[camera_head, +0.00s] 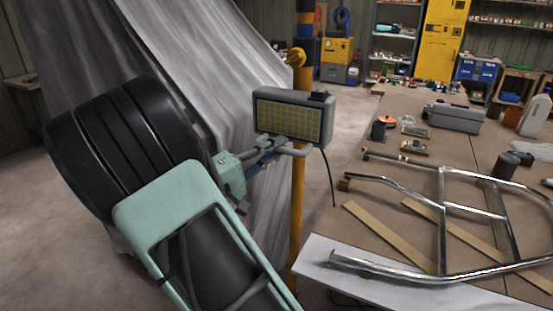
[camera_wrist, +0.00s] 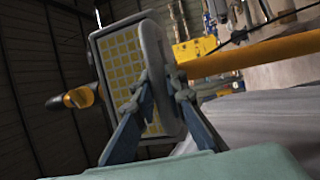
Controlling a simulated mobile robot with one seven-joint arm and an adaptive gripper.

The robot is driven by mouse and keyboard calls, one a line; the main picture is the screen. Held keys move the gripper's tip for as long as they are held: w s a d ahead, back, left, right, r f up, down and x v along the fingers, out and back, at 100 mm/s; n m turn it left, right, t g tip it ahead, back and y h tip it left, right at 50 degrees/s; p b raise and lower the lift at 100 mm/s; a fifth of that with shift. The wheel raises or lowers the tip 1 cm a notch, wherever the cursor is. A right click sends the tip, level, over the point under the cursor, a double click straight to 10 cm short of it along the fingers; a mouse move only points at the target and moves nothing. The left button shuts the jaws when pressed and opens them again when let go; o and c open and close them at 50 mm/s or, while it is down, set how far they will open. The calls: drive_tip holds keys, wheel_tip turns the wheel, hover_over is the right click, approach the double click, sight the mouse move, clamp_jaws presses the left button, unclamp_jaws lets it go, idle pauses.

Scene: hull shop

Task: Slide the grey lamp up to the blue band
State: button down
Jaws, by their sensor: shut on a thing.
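The grey lamp (camera_head: 318,98) is a boxy work light with a yellow gridded face, set at the yellow pole (camera_head: 298,190). My gripper (camera_head: 278,146) is shut on the lamp at its lower front, by a grey tubular handle (camera_head: 296,151). The pole also shows in the wrist view (camera_wrist: 265,54).
A cable (camera_head: 331,180) hangs below the lamp. Grey sheeting (camera_head: 205,60) drapes behind my arm. A workbench (camera_head: 385,235) with a metal tube frame (camera_head: 441,215) stands close on the right.

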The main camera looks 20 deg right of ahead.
drive_tip(key=shift+r, duration=0.95)
drive_tip(key=c, duration=1.9)
unclamp_jaws()
drive_tip(key=shift+c, duration=0.2)
drive_tip(key=shift+f, duration=0.1)
drive_tip(key=v, duration=1.2)
